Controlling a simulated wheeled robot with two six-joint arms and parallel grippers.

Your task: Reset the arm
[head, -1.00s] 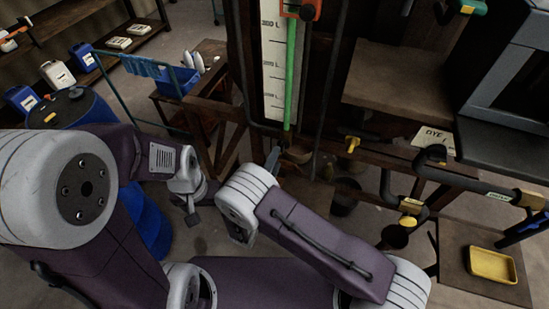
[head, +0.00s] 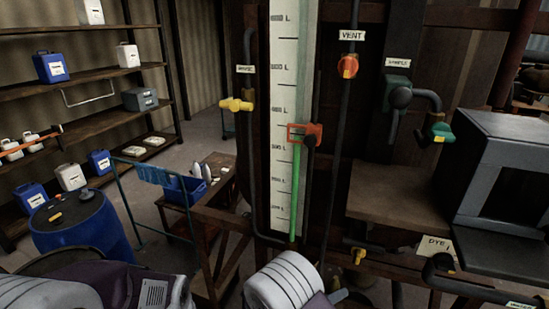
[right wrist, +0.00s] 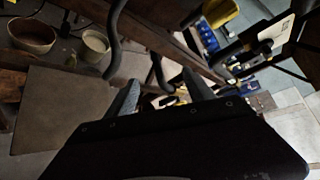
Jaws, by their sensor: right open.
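My right gripper shows in the right wrist view (right wrist: 162,92), its two fingers apart with nothing seen between them. Dark pipes and a rail lie beyond the fingers there. In the head view, my right arm's pale wrist section comes up at the bottom middle, below the level gauge (head: 284,120). My left arm shows only at the bottom left edge, and its gripper is out of the picture.
The orange vent valve (head: 348,66), yellow valve (head: 236,104) and green sample valve (head: 438,131) stand on pipes ahead. A grey box (head: 497,180) sits on a shelf at right. A blue drum (head: 80,226) stands at left. Floor shows between drum and frame.

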